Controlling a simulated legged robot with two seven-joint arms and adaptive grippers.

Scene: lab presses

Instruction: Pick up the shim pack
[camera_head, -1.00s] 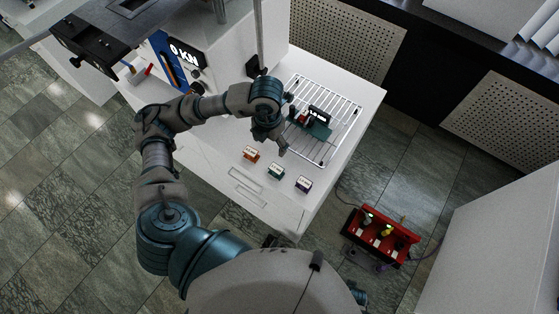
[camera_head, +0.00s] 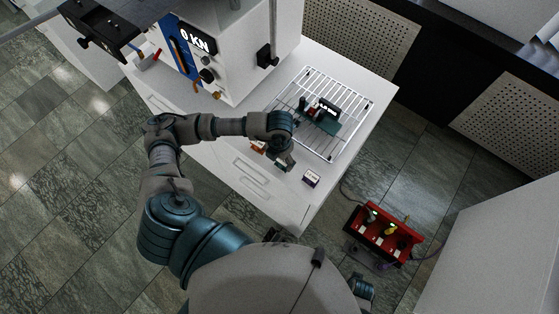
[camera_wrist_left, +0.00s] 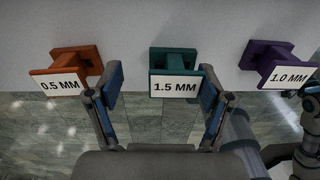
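Three small labelled shim packs stand in a row near the front edge of the white bench. The orange one (camera_wrist_left: 68,74) reads 0.5 MM, the green one (camera_wrist_left: 174,76) reads 1.5 MM and the purple one (camera_wrist_left: 282,68) reads 1.0 MM. In the head view the purple one (camera_head: 311,178) is clear, while my left gripper (camera_head: 281,161) partly covers the orange (camera_head: 258,147) and green ones. In the left wrist view my left gripper (camera_wrist_left: 161,80) is open, with the green pack in line between its fingers, closer to the right finger.
A wire rack (camera_head: 347,92) with a dark green device (camera_head: 325,120) lies behind the packs. The press (camera_head: 235,60), its display reading 0 KN, stands at the back left. A red box (camera_head: 384,236) is to the right, beyond the bench (camera_head: 375,82).

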